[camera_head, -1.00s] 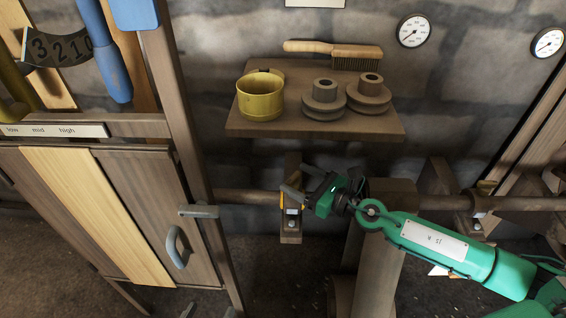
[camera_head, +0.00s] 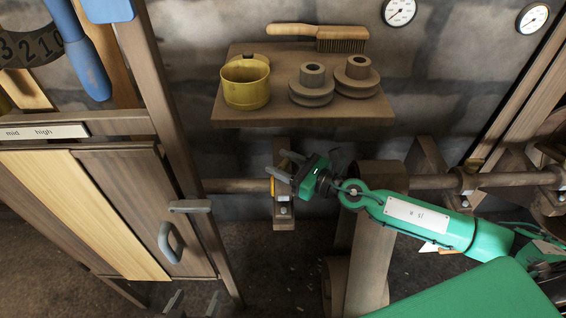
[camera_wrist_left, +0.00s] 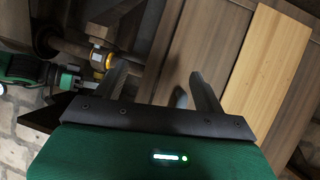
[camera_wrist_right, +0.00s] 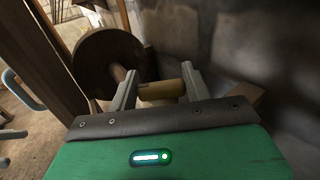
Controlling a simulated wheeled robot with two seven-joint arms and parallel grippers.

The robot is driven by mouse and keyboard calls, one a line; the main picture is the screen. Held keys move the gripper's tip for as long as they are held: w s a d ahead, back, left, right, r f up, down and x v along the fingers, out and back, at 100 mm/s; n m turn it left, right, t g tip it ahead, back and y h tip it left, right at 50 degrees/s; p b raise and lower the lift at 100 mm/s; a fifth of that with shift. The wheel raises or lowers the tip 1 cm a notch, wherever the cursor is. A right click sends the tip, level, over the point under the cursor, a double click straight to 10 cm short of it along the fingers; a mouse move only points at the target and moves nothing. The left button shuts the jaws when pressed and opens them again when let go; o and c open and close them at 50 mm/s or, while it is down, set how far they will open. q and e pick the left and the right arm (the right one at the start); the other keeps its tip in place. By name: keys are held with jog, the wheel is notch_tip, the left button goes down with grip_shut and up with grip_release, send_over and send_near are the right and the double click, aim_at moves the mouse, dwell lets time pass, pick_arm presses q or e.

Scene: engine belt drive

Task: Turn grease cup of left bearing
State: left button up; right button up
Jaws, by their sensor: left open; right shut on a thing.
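In the right wrist view, my right gripper (camera_wrist_right: 157,78) is shut on the brass-yellow grease cup (camera_wrist_right: 160,91), one finger on each side. My left gripper (camera_head: 193,301) shows only its fingertips at the bottom edge of the head view. It is open and empty, also in the left wrist view (camera_wrist_left: 160,80). The bearing's yellow part (camera_wrist_left: 99,60) appears left of its fingers.
A shelf (camera_head: 235,112) above holds a yellow mug (camera_head: 246,88), two pulleys (camera_head: 312,90) and a brush (camera_head: 340,40). A wooden cabinet (camera_head: 125,200) with a grey handle stands left. A second bearing (camera_head: 467,182) is further right.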

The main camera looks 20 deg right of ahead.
jog(key=shift+r, duration=0.1)
